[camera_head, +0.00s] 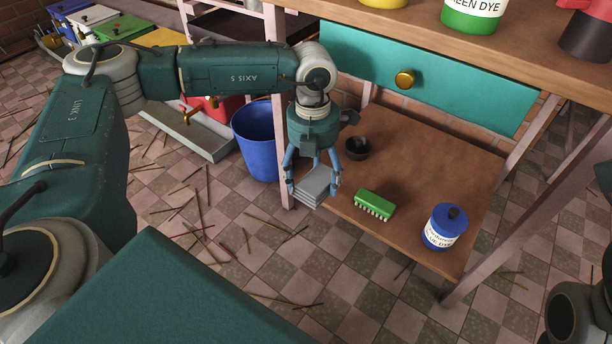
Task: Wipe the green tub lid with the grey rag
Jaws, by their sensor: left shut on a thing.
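The grey rag (317,187), a folded stack, is held between the fingers of my left gripper (312,184). The gripper points down and is shut on the rag, at the left edge of the table's lower shelf. The green tub lid (117,28) shows at the upper left, in a row of coloured lids. It lies well apart from the rag, beyond my left arm. My right gripper is out of view; only part of my right arm shows at the right edge.
A blue bucket (257,140) stands just left of the shelf (420,165). The shelf holds a dark bowl (357,149), a green brush (375,204) and a blue dye jar (444,227). A teal drawer (440,75) is above. Thin sticks litter the tiled floor.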

